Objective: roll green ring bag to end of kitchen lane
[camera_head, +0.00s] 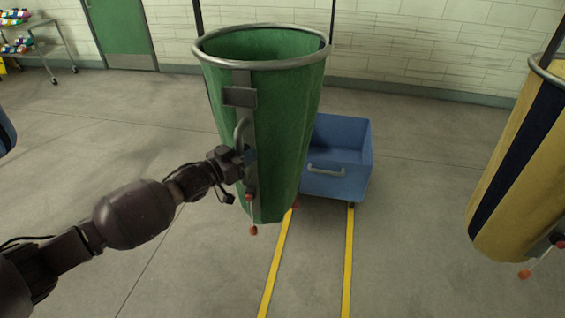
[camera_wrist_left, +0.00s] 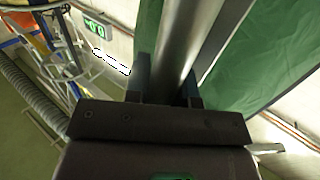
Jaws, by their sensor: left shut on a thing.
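The green ring bag (camera_head: 275,130) hangs open-topped from a grey metal ring, in the middle of the head view. A grey handle (camera_head: 241,132) stands on its near side. My left gripper (camera_head: 240,158) is at that handle, against the bag's left side. In the left wrist view its fingers (camera_wrist_left: 166,90) are shut on the metal handle bar (camera_wrist_left: 182,45), with green cloth (camera_wrist_left: 265,55) to the right. A short cord with a red-orange end hangs at the bag's lower part. My right gripper is in neither view.
A blue cart (camera_head: 345,160) stands behind the bag, to its right. Two yellow floor lines (camera_head: 348,255) run from the cart toward me. A yellow and navy bag (camera_head: 515,165) hangs at the right. A shelf trolley (camera_head: 45,48) and green door (camera_head: 122,32) are at the back left.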

